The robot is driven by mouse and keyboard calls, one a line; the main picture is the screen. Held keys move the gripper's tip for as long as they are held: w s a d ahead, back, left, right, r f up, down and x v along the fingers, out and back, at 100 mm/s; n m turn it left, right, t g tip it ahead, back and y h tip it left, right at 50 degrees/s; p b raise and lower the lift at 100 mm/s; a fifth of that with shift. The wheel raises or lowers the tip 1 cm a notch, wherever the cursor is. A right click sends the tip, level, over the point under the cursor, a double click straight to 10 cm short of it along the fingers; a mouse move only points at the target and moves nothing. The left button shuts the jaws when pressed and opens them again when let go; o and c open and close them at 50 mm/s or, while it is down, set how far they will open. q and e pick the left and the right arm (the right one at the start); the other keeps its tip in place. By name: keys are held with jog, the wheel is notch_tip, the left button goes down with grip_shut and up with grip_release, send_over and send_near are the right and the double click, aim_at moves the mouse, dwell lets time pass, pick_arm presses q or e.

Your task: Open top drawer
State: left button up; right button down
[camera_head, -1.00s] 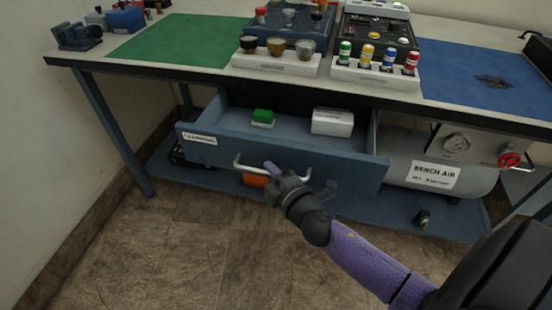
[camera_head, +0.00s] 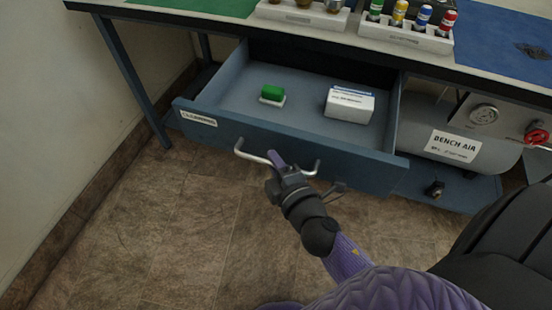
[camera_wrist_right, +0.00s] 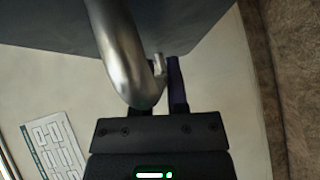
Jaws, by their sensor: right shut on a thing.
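The blue top drawer (camera_head: 290,137) is pulled out from under the workbench. A white label sits at the left of its front. Its silver bar handle (camera_head: 254,158) runs across the front. My right gripper (camera_head: 284,164) is shut on the handle. In the right wrist view the handle (camera_wrist_right: 125,55) curves down to the gripper (camera_wrist_right: 166,85), whose fingers are partly hidden behind it. Inside the drawer lie a green and white block (camera_head: 272,95) and a white box (camera_head: 349,104). My left gripper is not in view.
The workbench top (camera_head: 230,22) holds a rack of coloured-cap bottles (camera_head: 405,32), a green mat and a blue mat (camera_head: 505,40). A tank labelled BENCH AIR (camera_head: 455,146) stands right of the drawer. Tiled floor (camera_head: 170,220) in front is clear.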

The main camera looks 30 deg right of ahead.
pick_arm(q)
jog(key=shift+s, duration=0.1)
pick_arm(e)
jog(key=c, duration=0.7)
grip_release()
jog(key=shift+o, duration=0.2)
jog(key=shift+s, duration=0.25)
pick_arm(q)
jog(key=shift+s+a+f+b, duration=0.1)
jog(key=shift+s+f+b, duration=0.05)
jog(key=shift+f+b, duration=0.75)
pick_arm(e)
jog(key=s+r, duration=0.1)
jog(key=s, duration=0.8)
jog(key=shift+s+a+r, duration=0.15)
jog(key=shift+a+r, duration=0.05)
jog(key=shift+a, duration=0.15)
